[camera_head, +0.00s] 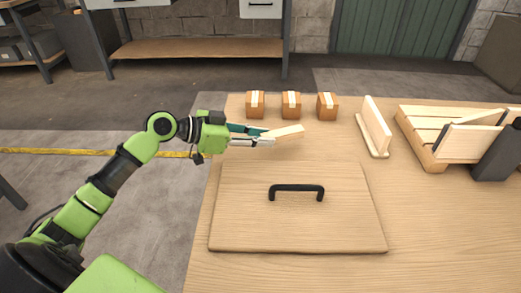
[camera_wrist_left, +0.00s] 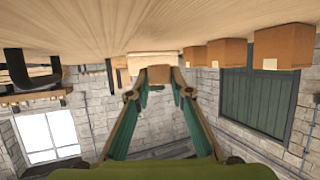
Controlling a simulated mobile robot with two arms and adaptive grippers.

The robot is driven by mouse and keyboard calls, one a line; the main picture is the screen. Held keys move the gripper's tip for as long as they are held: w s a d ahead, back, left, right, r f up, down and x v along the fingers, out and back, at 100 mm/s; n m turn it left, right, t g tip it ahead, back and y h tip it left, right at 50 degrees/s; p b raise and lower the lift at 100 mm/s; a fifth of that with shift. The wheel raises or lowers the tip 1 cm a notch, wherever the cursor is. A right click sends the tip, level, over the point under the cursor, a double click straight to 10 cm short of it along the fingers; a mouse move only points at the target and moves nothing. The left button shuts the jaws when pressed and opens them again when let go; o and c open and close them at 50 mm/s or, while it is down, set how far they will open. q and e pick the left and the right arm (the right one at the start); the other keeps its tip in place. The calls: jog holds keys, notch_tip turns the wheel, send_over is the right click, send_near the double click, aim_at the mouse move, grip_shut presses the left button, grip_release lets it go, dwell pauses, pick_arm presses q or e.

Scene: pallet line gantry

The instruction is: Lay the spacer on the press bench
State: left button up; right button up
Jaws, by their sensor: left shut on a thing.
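My left gripper (camera_head: 268,136) reaches in from the left over the wooden bench (camera_head: 430,230), between the row of small boxes and the board with the handle. It is shut on the spacer (camera_head: 287,131), a pale flat wooden piece that sticks out to the right of the fingertips. The spacer appears held above the bench top, but the exact gap is hard to judge. In the left wrist view the spacer (camera_wrist_left: 150,60) shows at the fingertips (camera_wrist_left: 160,75). My right gripper is in neither view.
A flat board (camera_head: 300,225) with a black handle (camera_head: 297,188) lies at the front. Several small boxes (camera_head: 291,105) line the back. An upright panel (camera_head: 377,125), a slatted pallet (camera_head: 415,135) and a dark block (camera_head: 499,152) stand at right. Bench right of the board is clear.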

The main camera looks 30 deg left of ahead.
aim_at(260, 154)
pick_arm(q)
jog(key=shift+w+a+f, duration=0.2)
jog(key=shift+w+f, duration=0.1)
jog(key=shift+f, duration=0.15)
jog(key=shift+w+a+f, duration=0.2)
jog(key=shift+w+f, duration=0.05)
jog(key=shift+f, duration=0.15)
jog(key=shift+f+b, duration=0.5)
jog(key=shift+f, duration=0.9)
jog(key=shift+f, duration=0.2)
jog(key=o, duration=0.8)
jog(key=shift+c, duration=0.2)
jog(key=shift+r, duration=0.15)
